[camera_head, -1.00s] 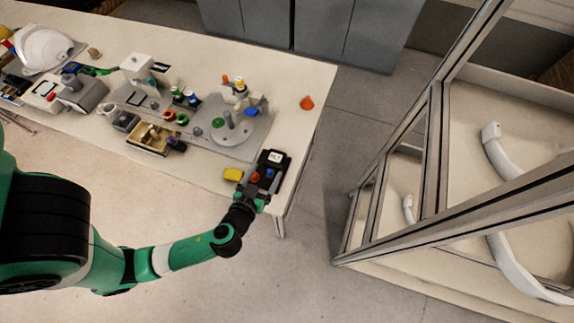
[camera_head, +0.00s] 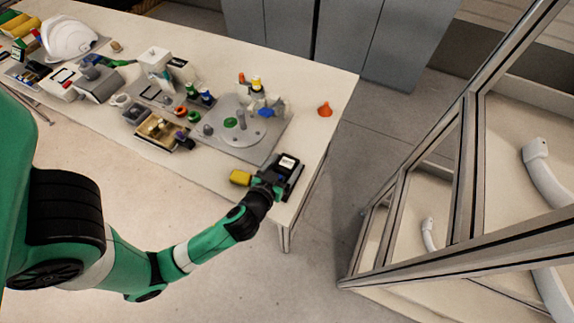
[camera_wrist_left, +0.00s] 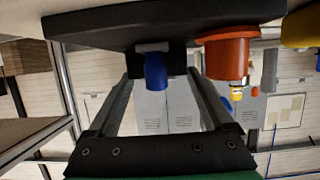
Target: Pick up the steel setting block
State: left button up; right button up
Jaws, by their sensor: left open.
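I cannot make out for sure which thing is the steel setting block. My left gripper (camera_head: 272,184) is at the front side of a black unit with a white label (camera_head: 288,163), near the table's right end. In the left wrist view my gripper (camera_wrist_left: 161,78) is open, its two fingers apart. A blue cylinder (camera_wrist_left: 156,72) with a small grey piece (camera_wrist_left: 152,47) at its base shows between the fingertips, beneath a dark plate (camera_wrist_left: 110,25). An orange-red knob (camera_wrist_left: 227,58) is just right of the fingers. Contact cannot be told.
A yellow block (camera_head: 240,177) lies just left of my gripper. A grey plate with a round disc (camera_head: 238,128) is behind it. An orange cone (camera_head: 325,109) stands at the table's right edge. A framed enclosure (camera_head: 463,170) stands to the right, across a floor gap.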

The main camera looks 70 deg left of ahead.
aim_at(285, 167)
pick_arm(q)
grip_shut()
jog(key=shift+r, duration=0.15)
dwell(0.4)
notch_tip(285, 167, up, 10)
jog(key=p, duration=0.7)
